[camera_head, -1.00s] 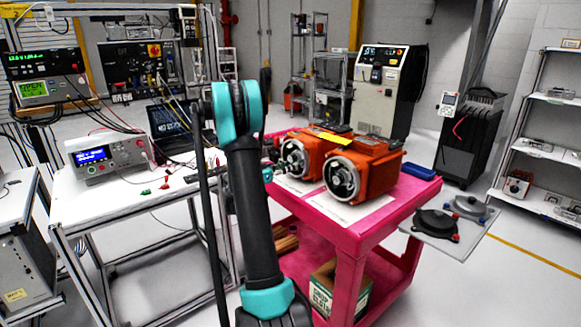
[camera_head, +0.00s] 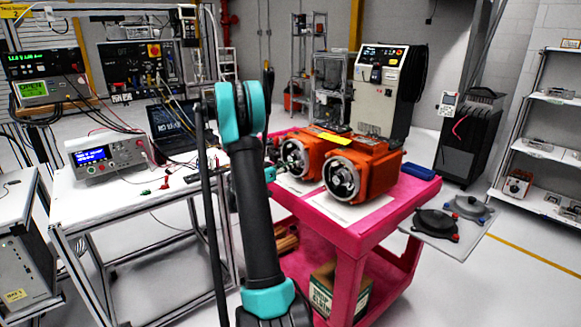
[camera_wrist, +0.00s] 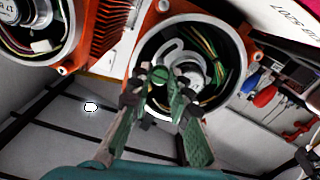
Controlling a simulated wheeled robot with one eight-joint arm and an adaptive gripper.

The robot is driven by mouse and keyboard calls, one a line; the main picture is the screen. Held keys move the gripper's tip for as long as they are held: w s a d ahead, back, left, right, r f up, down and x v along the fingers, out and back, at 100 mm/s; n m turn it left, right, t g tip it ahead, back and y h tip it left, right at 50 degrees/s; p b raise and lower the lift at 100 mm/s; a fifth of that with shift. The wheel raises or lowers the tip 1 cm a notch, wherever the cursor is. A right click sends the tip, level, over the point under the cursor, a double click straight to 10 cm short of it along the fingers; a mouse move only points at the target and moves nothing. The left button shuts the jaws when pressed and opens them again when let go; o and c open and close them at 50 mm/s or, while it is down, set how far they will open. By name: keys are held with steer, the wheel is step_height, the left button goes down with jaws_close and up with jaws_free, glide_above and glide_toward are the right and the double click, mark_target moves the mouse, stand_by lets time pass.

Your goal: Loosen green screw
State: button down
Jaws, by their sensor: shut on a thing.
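Two orange servo motors with open round ends lie on the pink cart; the head view shows the left servo (camera_head: 294,157) and the right servo (camera_head: 345,178). In the wrist view the open encoder end (camera_wrist: 222,62) is in front of my gripper, with wires inside it. The green screw (camera_wrist: 160,75) is a small green round head at the fingertips. My gripper (camera_wrist: 158,92) is shut on it, both fingers reaching into the round housing. In the head view my arm largely hides the gripper beside the left servo.
The pink cart (camera_head: 372,231) carries the servos, white sheets and a blue tray (camera_head: 419,172). A white bench (camera_head: 100,204) with a power supply (camera_head: 104,156) and a laptop stands at left. A grey side plate with black discs (camera_head: 437,223) juts out at right.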

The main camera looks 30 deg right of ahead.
steer(key=shift+n, duration=0.3)
steer(key=shift+n, duration=7.5)
steer(key=c, duration=1.4)
jaws_free()
steer(key=shift+a, duration=0.1)
